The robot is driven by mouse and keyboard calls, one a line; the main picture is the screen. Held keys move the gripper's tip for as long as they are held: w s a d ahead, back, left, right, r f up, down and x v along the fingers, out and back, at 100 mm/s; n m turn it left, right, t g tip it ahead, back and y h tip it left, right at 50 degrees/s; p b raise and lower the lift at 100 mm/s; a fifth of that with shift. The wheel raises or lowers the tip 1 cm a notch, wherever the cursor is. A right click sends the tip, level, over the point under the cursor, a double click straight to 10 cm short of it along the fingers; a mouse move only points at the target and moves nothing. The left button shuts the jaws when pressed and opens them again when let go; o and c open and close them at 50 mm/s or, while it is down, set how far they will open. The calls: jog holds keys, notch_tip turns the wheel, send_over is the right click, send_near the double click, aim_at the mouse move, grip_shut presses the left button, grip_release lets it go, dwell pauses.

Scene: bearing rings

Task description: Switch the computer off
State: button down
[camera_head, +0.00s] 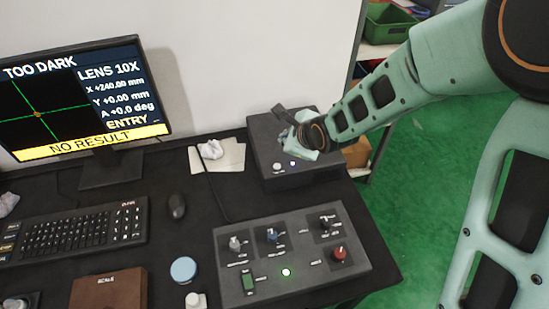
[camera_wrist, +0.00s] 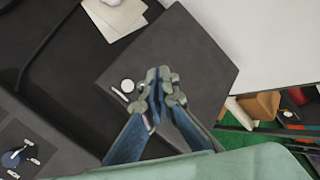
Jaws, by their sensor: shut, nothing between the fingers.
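The computer is most likely the dark grey box (camera_head: 262,140) at the back right of the desk; I see no label on it. Its front part has a round white button (camera_head: 277,167) and a small glowing bluish-white light (camera_head: 292,163). In the wrist view the box (camera_wrist: 205,50) lies under my gripper, with the white button (camera_wrist: 127,86) just left of the fingertips. My gripper (camera_wrist: 160,88) is shut and empty. In the head view my gripper (camera_head: 290,138) is over the box, behind the button; I cannot tell whether it touches the box. The monitor (camera_head: 85,100) is lit and reads "TOO DARK" and "NO RESULT".
A control panel (camera_head: 300,285) with knobs, a red knob and a lit button stands in front of the box. A keyboard (camera_head: 80,235), mouse (camera_head: 177,207), blue-topped round item (camera_head: 183,270) and papers (camera_head: 230,158) lie on the desk. Shelves (camera_head: 375,55) stand behind, right.

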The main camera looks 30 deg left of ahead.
jog(key=shift+s+a+r+m+y, duration=0.15)
jog(key=shift+s+a+m, duration=0.1)
jog(key=shift+a, duration=0.2)
jog(key=shift+s+a+r+m+y, duration=0.1)
jog(key=shift+s+a+m+y, duration=0.1)
jog(key=shift+a, duration=0.25)
jog(key=shift+f, duration=0.2)
jog(key=b, duration=0.8)
send_over(278, 168)
notch_tip(278, 168, down, 8)
jog(key=shift+r, duration=0.2)
jog(key=shift+f, duration=0.45)
jog(key=shift+f+b, duration=0.35)
jog(key=shift+f, duration=0.1)
